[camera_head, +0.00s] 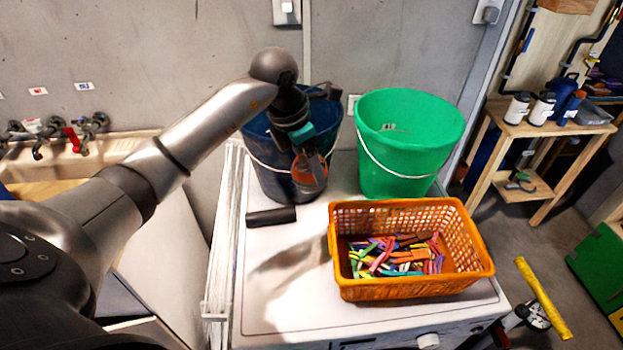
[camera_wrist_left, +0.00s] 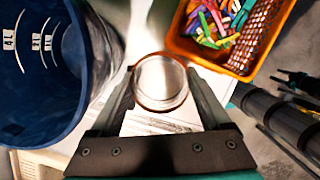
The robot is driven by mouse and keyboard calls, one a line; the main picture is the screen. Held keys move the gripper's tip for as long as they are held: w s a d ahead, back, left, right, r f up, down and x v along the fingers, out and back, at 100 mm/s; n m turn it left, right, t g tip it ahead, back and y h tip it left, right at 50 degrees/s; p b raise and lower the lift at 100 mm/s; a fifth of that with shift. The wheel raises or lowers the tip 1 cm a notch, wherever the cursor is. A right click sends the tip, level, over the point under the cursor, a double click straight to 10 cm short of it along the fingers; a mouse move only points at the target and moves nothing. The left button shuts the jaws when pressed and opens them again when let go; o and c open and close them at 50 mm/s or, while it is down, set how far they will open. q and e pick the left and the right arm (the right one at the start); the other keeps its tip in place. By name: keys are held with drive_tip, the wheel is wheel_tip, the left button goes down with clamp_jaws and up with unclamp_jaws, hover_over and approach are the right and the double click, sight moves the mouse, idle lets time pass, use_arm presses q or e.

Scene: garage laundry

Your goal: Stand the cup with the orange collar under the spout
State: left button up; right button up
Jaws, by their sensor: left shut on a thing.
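My left gripper (camera_head: 304,150) is shut on the cup with the orange collar (camera_head: 309,174), in front of the blue bucket and above the white machine top. In the left wrist view the cup (camera_wrist_left: 161,80) shows from above as a round, clear opening with an orange-brown rim, between the two fingers of the left gripper (camera_wrist_left: 161,95). Dark taps with spouts (camera_head: 38,150) stand over the sink (camera_head: 125,147) at the far left of the head view, well apart from the cup. One tap has a red handle (camera_head: 73,139). My right gripper is not in view.
A blue bucket (camera_head: 258,160) and a green bucket (camera_head: 405,140) stand at the back of the white machine top (camera_head: 300,315). An orange basket (camera_head: 400,290) of coloured pegs sits in front. A dark cylinder (camera_head: 271,215) lies left of it. The front left of the top is clear.

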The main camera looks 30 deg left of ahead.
use_arm(q)
drive_tip(key=shift+r, duration=0.5)
drive_tip(key=shift+d+m, duration=0.4)
drive_tip(key=shift+m, duration=0.1)
drive_tip(key=s+d+f+m+g+b, duration=0.2)
drive_tip(key=s+d+m+g+b, duration=0.1)
drive_tip(key=m, duration=1.1)
drive_tip(key=s+d+f+m+g+y+b, duration=0.1)
drive_tip(key=s+d+m+b, duration=0.4)
drive_tip(key=m, duration=1)
drive_tip(key=shift+s+d+f+g, duration=0.8)
drive_tip(key=shift+s+d, duration=0.6)
drive_tip(key=shift+s, duration=0.55)
drive_tip(key=shift+r, duration=0.1)
